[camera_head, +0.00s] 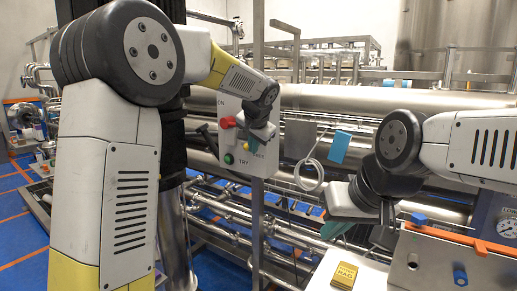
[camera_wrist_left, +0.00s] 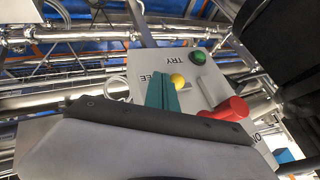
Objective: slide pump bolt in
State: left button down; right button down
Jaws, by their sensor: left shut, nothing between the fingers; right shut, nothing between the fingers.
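A pale control panel (camera_head: 240,163) marked ON and TRY stands mid-view. It carries a red knob (camera_head: 228,122), a green button (camera_head: 229,158) and a yellow button (camera_wrist_left: 178,81). My left gripper (camera_head: 250,144) is in front of the panel. Its teal fingers (camera_wrist_left: 166,92) are shut and empty, and in the left wrist view they overlap the panel near the yellow button. My right gripper (camera_head: 335,229) is shut and empty at right of centre, apart from the panel. A blue knob (camera_head: 419,218) shows at the orange bar at right. I cannot tell which part is the pump bolt.
A grey metal housing (camera_head: 420,262) with an orange bar (camera_head: 455,239) and a gauge (camera_head: 507,227) stands at lower right. A yellow tag box (camera_head: 344,275) lies on a white surface beside it. A pale cable loop (camera_head: 309,176) hangs between my grippers. Steel pipes run behind.

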aim_at(242, 144)
pick_arm(q)
jog(key=shift+a, duration=0.1)
jog(key=shift+w+a, duration=0.6)
jog(key=shift+a, duration=0.3)
jog(key=shift+w+a, duration=0.6)
jog(key=shift+a, duration=0.25)
